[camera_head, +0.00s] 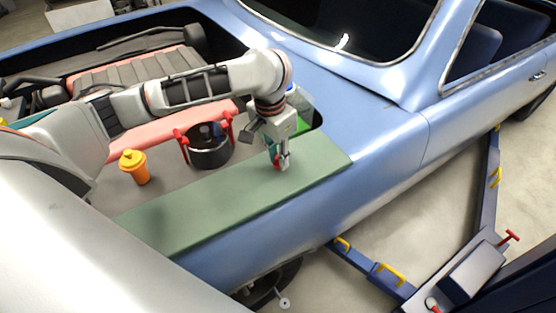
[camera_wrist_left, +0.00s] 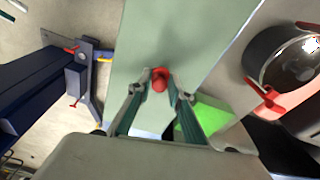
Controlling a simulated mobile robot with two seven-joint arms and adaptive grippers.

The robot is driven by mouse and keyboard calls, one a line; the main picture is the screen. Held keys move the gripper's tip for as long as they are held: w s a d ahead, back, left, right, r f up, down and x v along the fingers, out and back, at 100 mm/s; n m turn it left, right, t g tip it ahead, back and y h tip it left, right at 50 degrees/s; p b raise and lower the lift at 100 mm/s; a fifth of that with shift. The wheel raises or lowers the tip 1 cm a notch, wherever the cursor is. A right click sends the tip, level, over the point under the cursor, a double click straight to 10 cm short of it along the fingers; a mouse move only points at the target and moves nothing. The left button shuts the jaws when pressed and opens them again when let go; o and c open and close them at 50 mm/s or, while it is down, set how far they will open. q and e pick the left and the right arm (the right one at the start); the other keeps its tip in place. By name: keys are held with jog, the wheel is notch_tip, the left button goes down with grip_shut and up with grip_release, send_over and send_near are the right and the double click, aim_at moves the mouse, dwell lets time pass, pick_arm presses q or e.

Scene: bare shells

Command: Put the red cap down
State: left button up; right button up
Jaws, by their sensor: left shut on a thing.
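The red cap (camera_wrist_left: 159,80) shows in the left wrist view between the fingertips of my left gripper (camera_wrist_left: 160,92). Its fingers are closed on it. In the head view my left gripper (camera_head: 280,163) points down at the green mat (camera_head: 215,208) on the car's fender. Only a small bit of the red cap (camera_head: 277,161) shows there, partly hidden by the fingers. I cannot tell whether the cap touches the mat. My right gripper is not in view.
A dark pot with red handles (camera_head: 209,155) and an orange bottle (camera_head: 134,167) stand left of the mat. A green object (camera_head: 301,121) is behind my gripper. The blue car body (camera_head: 375,150) surrounds the bay. Most of the mat is clear.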

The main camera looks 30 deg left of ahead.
pick_arm(q)
jog(key=shift+f, duration=0.85)
jog(key=shift+f, duration=0.1)
jog(key=o, duration=0.8)
jog(key=r, duration=0.4)
jog(key=s+r, duration=0.1)
jog(key=r, duration=0.7)
jog(key=shift+s+a, duration=0.2)
jog(key=shift+a, duration=0.05)
